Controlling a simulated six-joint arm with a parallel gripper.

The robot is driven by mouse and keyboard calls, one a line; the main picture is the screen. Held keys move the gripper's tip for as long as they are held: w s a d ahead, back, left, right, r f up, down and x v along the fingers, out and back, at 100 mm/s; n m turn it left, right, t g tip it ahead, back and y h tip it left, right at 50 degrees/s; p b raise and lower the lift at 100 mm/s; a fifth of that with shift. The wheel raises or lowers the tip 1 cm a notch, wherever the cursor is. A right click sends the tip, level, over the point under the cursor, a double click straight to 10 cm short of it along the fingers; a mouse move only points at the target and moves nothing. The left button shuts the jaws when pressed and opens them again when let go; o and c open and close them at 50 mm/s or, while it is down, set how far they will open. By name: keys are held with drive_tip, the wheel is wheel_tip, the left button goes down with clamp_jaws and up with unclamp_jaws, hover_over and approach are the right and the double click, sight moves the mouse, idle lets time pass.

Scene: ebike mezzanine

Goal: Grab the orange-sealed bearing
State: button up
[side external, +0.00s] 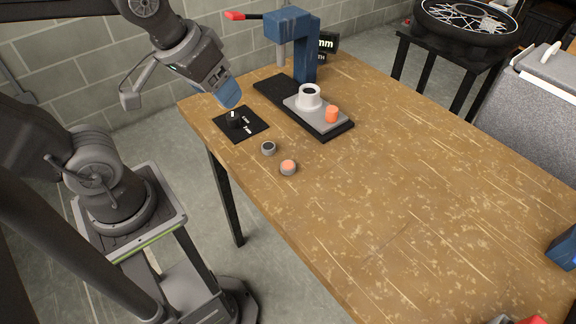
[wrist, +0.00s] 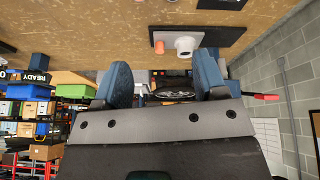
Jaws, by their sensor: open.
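The orange-sealed bearing (side external: 288,167) is a small grey ring with an orange face, lying flat on the wooden table near its left edge. A similar bearing with a dark face (side external: 268,148) lies just behind it. My gripper (side external: 229,96) is raised above the table's far left corner, behind and to the left of both bearings and apart from them. In the wrist view its two blue fingers (wrist: 163,80) are spread with nothing between them. I cannot make out either bearing in the wrist view.
A blue arbor press (side external: 291,45) with a red lever stands at the back. Its black base holds a grey plate with a white cup (side external: 309,97) and an orange cylinder (side external: 332,114). A black mat with a knob (side external: 234,119) lies below my gripper. The table's middle is clear.

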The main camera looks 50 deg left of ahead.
drive_tip(key=w+d+f+n+g, duration=0.2)
drive_tip(key=w+n, duration=0.3)
drive_tip(key=n, duration=0.1)
drive_tip(key=n+g+y, duration=0.1)
drive_tip(key=n+g, duration=0.2)
drive_tip(key=n, duration=0.5)
hover_over(288, 165)
drive_tip(key=f, duration=0.9)
drive_tip(key=s+f, duration=0.1)
drive_tip(key=f, duration=0.4)
drive_tip(key=shift+d+f, duration=0.1)
drive_tip(key=shift+d, duration=0.2)
drive_tip(key=shift+w+a+f, duration=0.1)
drive_tip(key=shift+w+f, duration=0.05)
drive_tip(key=shift+f, duration=0.75)
drive_tip(key=shift+w+a+f, duration=0.1)
drive_tip(key=shift+w+f, duration=0.05)
drive_tip(key=shift+f, duration=0.7)
drive_tip(key=shift+w+f, duration=0.15)
drive_tip(key=shift+f, duration=0.75)
drive_tip(key=c, duration=1)
drive_tip(key=shift+r, duration=0.15)
